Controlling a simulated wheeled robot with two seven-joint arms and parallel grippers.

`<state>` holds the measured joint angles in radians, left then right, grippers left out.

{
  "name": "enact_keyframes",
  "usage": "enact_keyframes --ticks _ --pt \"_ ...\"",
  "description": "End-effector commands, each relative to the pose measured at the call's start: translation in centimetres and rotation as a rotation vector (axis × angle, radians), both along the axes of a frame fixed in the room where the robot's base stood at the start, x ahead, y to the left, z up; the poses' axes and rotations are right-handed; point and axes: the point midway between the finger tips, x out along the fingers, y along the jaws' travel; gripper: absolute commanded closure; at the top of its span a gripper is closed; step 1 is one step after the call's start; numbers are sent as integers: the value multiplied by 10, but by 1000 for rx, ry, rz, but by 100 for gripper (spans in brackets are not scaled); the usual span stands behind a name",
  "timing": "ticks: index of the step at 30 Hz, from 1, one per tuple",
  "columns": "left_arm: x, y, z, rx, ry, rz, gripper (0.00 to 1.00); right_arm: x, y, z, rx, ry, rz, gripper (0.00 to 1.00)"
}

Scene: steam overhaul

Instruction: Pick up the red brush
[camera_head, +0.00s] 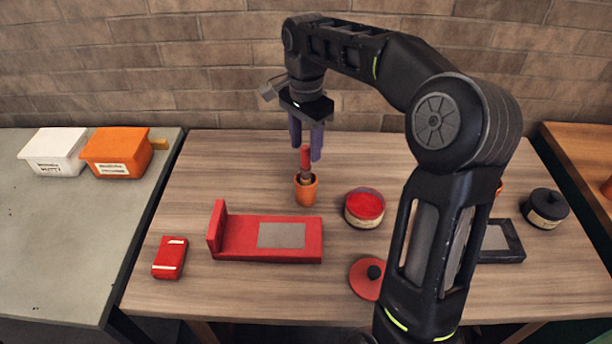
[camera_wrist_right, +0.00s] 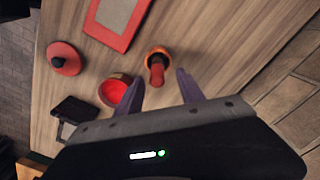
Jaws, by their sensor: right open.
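The red brush (camera_head: 305,158) stands upright in a small orange pot (camera_head: 306,190) near the back middle of the wooden table. In the right wrist view the brush (camera_wrist_right: 157,72) stands in its pot (camera_wrist_right: 152,54), just ahead of the fingertips. My right gripper (camera_head: 306,148) points down over the pot, with its purple fingers at the height of the brush's top. In the right wrist view the two fingers (camera_wrist_right: 160,82) are apart and empty, with the brush showing between and just beyond them. The left gripper is not in view.
A red open tin (camera_head: 365,207) stands right of the pot. A red stand with a grey plate (camera_head: 235,235) lies in front-left. A red lid (camera_head: 368,278) and a red box (camera_head: 170,257) lie nearer. A black tin (camera_head: 545,208) is at the right. The brick wall is behind.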

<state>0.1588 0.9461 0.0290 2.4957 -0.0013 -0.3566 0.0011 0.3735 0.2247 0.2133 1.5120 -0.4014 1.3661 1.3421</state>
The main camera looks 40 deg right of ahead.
Motion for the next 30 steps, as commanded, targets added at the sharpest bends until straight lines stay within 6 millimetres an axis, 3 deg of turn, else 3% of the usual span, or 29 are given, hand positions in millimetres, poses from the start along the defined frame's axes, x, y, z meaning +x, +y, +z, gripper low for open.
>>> enact_keyframes --ticks 3,14,24,30 --pt "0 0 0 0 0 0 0 -1 0 -10 0 1 -1 55" --pt "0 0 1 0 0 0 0 -1 0 -14 1 1 -1 55" --pt "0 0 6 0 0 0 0 -5 3 -58 1 3 0 55" --pt "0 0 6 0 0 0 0 -4 3 -63 0 -1 -1 55"
